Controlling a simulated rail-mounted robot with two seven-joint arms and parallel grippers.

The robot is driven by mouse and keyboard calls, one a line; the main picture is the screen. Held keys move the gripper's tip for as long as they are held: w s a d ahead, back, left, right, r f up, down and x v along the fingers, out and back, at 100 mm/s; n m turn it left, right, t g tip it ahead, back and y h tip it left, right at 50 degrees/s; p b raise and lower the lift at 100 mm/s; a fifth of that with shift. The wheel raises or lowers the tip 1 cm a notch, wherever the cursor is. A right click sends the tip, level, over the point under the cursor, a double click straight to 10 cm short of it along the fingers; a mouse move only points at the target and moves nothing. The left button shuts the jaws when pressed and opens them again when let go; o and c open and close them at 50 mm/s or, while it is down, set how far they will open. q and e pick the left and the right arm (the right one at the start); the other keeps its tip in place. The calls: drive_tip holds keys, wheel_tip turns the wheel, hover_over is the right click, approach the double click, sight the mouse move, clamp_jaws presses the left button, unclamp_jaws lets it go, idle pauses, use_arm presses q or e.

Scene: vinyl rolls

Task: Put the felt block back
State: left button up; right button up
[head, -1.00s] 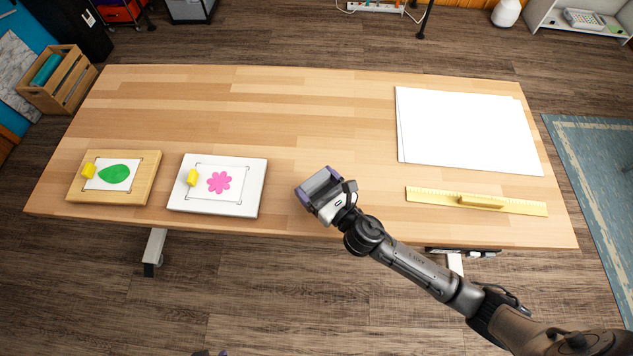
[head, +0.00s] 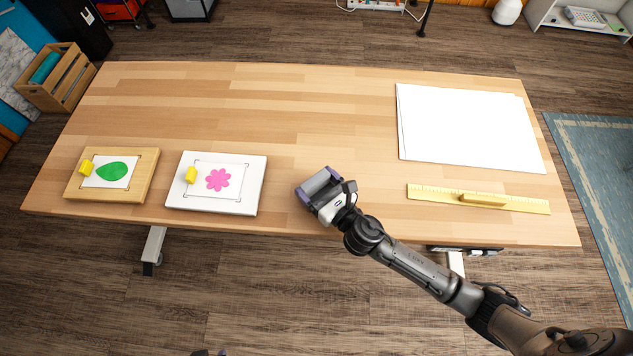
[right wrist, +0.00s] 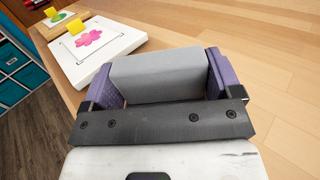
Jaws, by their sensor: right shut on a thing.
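The grey felt block (right wrist: 160,75) is held between the purple fingers of my right gripper (right wrist: 165,78), seen close in the right wrist view. In the head view my right gripper (head: 320,189) is over the front part of the table, right of the white board, and the grey block (head: 321,182) shows between its fingers. I cannot tell whether the block touches the table. My left gripper is not clearly in view; only a small dark bit shows at the bottom edge of the head view.
A white board (head: 174,199) with a pink flower and a wooden board (head: 149,176) with a green leaf, each with a yellow piece, lie at left. White sheets (head: 465,125) and a yellow ruler (head: 525,205) lie at right. The table's (head: 300,100) middle and back are clear.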

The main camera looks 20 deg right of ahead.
drive_tip(key=shift+f, duration=0.2)
drive_tip(key=shift+f, duration=0.1)
idle(0.4)
drive_tip(key=shift+f+b, duration=0.5)
drive_tip(key=shift+f, duration=0.05)
drive_tip(key=shift+f, duration=0.15)
idle(0.4)
drive_tip(key=o, duration=1.1)
